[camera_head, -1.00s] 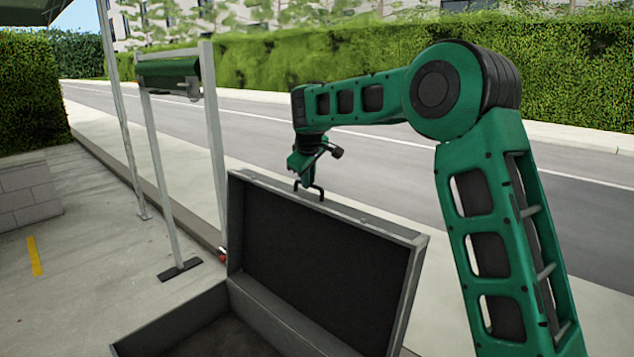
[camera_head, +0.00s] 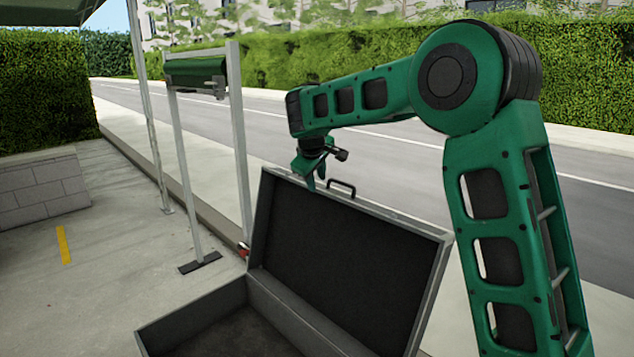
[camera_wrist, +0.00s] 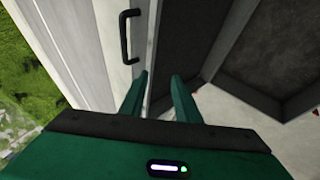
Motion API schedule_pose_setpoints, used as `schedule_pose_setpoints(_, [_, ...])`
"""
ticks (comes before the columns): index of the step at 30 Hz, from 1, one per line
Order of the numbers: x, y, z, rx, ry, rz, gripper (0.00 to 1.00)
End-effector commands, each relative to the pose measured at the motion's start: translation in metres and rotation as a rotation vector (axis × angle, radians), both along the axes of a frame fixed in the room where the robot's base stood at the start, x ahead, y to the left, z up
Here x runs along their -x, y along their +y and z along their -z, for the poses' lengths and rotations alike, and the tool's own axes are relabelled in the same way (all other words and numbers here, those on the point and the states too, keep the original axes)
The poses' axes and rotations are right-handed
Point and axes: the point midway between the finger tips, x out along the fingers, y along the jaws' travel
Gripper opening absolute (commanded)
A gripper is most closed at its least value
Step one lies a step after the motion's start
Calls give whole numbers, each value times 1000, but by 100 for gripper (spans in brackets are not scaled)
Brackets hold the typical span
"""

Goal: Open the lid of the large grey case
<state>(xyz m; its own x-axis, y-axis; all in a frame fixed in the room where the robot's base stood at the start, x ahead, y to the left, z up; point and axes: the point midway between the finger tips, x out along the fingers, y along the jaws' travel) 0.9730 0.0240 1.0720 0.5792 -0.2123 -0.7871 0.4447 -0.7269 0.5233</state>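The large grey case (camera_head: 280,312) stands with its lid (camera_head: 345,265) raised and tilted back, its dark inside facing me. A black handle (camera_head: 342,187) sits on the lid's upper edge. My gripper (camera_head: 315,184) is at the top edge of the lid, left of the handle. In the wrist view my gripper's two fingers (camera_wrist: 160,85) are apart, with the lid's edge near or between them; I cannot tell if they touch it. The handle (camera_wrist: 128,35) is outside the fingers, beyond the left one. The lower part of the case is cut off by the picture's bottom edge.
A metal frame with a green roll (camera_head: 195,72) stands left of the case on a dark foot. A low block wall (camera_head: 42,190) is further left. Open pavement (camera_head: 110,270) lies left of the case. A road and hedge (camera_head: 350,60) are behind.

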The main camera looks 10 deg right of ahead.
Motion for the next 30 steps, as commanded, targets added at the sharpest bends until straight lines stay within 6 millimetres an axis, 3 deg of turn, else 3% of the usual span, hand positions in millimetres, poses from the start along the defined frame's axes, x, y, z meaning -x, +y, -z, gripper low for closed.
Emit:
schedule_pose_setpoints(7, [8, 3, -12, 1, -1, 0, 29])
schedule_pose_setpoints(21, [52, 21, -75, 0, -1, -1, 29])
schedule_pose_setpoints(30, [59, 23, -84, 0, 2, -1, 29])
